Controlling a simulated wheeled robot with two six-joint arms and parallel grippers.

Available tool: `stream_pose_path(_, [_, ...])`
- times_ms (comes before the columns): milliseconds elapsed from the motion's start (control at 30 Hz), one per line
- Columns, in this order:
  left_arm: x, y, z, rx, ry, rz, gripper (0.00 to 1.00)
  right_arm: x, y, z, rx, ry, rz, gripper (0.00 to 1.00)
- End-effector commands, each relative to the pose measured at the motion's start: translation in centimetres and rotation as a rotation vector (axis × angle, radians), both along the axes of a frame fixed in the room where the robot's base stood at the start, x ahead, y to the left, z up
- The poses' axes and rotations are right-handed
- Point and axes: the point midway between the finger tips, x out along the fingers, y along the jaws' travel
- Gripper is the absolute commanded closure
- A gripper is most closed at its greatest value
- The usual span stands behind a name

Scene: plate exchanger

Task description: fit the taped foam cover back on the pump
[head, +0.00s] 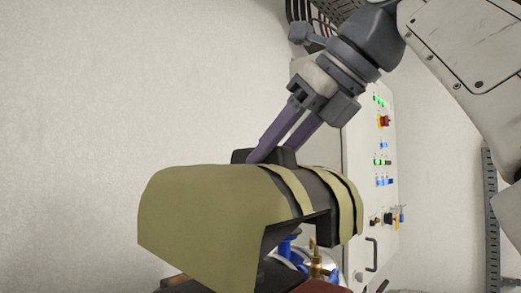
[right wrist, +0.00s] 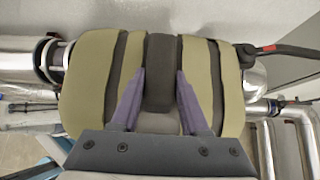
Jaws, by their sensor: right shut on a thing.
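The foam cover (head: 200,205) is an olive-tan shell with dark bands and a dark grip block (head: 262,157) on top. My right gripper (head: 270,153) is shut on this block. In the right wrist view the cover (right wrist: 90,85) fills the middle, with the two purple fingers (right wrist: 161,75) on either side of the block. The cover's underside looks dark and open in the head view. Below it show blue parts (head: 286,245) and a brass fitting (head: 316,262). The pump is mostly hidden, and I cannot tell whether the cover touches it. My left gripper is out of view.
A pale control cabinet (head: 360,160) with lit buttons stands behind and right of the cover. In the right wrist view, silver pipes run at left (right wrist: 20,62) and right (right wrist: 275,105), and a black cable (right wrist: 285,50) with a red band reaches the cover's right side.

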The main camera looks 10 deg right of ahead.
Motion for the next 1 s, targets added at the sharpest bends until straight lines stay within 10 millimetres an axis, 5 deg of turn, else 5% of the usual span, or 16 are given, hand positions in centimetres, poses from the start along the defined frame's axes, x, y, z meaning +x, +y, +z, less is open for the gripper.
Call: stream_pose_path(1000, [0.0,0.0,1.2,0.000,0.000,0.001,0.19,6.7,5.1,0.2,0.000,-0.002,0.005,1.00])
